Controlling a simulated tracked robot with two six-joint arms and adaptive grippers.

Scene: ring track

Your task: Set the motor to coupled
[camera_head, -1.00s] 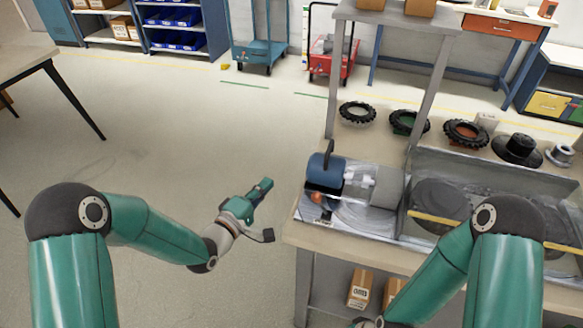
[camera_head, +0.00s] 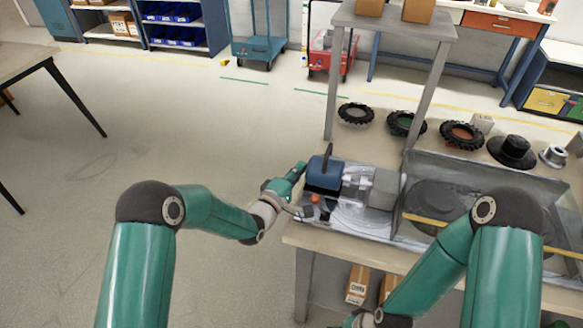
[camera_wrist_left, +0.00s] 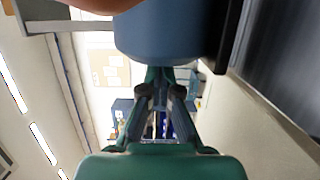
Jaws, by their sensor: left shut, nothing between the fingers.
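The blue motor (camera_head: 322,173) sits at the left end of the bench, with a dark upright lever (camera_head: 327,152) on it. A small orange-red knob (camera_head: 316,198) is low on its near side. A clear-and-grey shaft section (camera_head: 355,181) lies between it and a grey block (camera_head: 385,189). My left gripper (camera_head: 300,168) is shut and empty, its fingertips close to the motor's left side. In the left wrist view the fingertips (camera_wrist_left: 165,73) are right by the blue motor body (camera_wrist_left: 170,35); whether they touch is unclear. My right gripper is out of view.
The bench edge (camera_head: 340,245) runs below the motor. A grey upright post (camera_head: 334,90) stands just behind it. Tyres (camera_head: 356,114) and a black hub (camera_head: 512,152) lie at the back of the bench. The floor to the left is clear.

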